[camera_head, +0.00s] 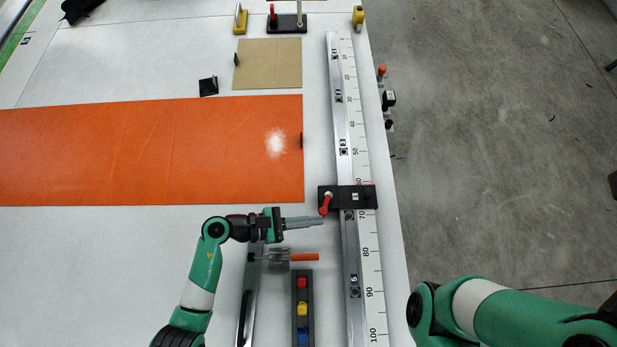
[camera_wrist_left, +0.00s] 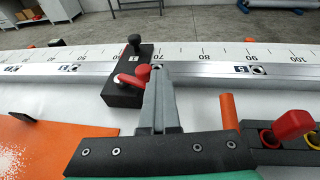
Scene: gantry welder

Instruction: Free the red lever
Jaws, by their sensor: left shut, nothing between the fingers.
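The red lever (camera_head: 325,205) sits on the left end of a black clamp block (camera_head: 360,197) that straddles the metal rail. In the left wrist view the red lever (camera_wrist_left: 132,79) lies across the front of the black block (camera_wrist_left: 122,95). My left gripper (camera_head: 321,220) is shut and empty, its tips just beside the lever's lower end. In the left wrist view my shut fingers (camera_wrist_left: 157,72) overlap the lever's right end, so I cannot tell if they touch it. My right arm shows at the lower right, but its gripper is out of view.
The metal rail (camera_head: 348,235) runs beside a ruler strip (camera_head: 369,250) along the table's right edge. An orange sheet (camera_head: 150,150) covers the left. An orange-handled tool (camera_head: 304,257) and a rack with coloured knobs (camera_head: 302,325) lie below my left gripper.

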